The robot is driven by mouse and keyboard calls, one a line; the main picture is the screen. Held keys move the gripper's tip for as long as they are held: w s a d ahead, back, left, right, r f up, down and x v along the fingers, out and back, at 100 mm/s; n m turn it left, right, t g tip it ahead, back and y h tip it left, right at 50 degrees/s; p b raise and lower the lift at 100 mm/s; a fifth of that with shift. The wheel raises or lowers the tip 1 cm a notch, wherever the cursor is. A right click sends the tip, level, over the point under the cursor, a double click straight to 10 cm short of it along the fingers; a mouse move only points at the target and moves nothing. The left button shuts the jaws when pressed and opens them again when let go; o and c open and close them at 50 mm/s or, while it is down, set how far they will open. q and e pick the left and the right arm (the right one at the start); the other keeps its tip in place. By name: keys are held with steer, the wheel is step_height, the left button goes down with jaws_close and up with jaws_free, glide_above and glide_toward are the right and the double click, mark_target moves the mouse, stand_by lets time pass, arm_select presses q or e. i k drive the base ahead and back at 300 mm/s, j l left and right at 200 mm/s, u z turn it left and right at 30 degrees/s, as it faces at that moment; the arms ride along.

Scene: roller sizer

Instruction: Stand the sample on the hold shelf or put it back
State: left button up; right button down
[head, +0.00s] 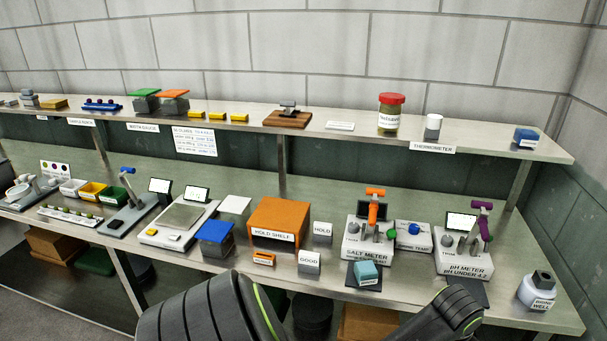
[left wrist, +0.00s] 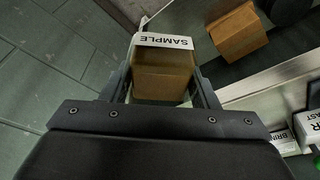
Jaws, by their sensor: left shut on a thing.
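My left gripper (left wrist: 164,78) is shut on the sample (left wrist: 162,84), a brownish block-like container with a white SAMPLE label along its top edge. The sample sits between the two dark fingers, with the floor and the bench edge behind it in the left wrist view. The hold shelf (head: 279,213) is an orange box-shaped stand on the lower bench in the head view, with its name label on the front. In the head view, dark arm links of mine cross the bottom; neither gripper nor the sample shows there.
HOLD (head: 322,231) and GOOD (head: 309,262) blocks stand right of and in front of the hold shelf. A blue-lidded box (head: 215,239) stands to its left. The salt meter (head: 366,252) and pH meter (head: 463,264) are further right. An upper shelf (head: 359,139) runs behind.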

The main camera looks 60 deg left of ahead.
mark_target(290, 214)
steer(key=k+j+u, duration=0.15)
steer(key=u, duration=0.25)
steer(key=k+j+u, duration=0.2)
steer(key=u, duration=0.2)
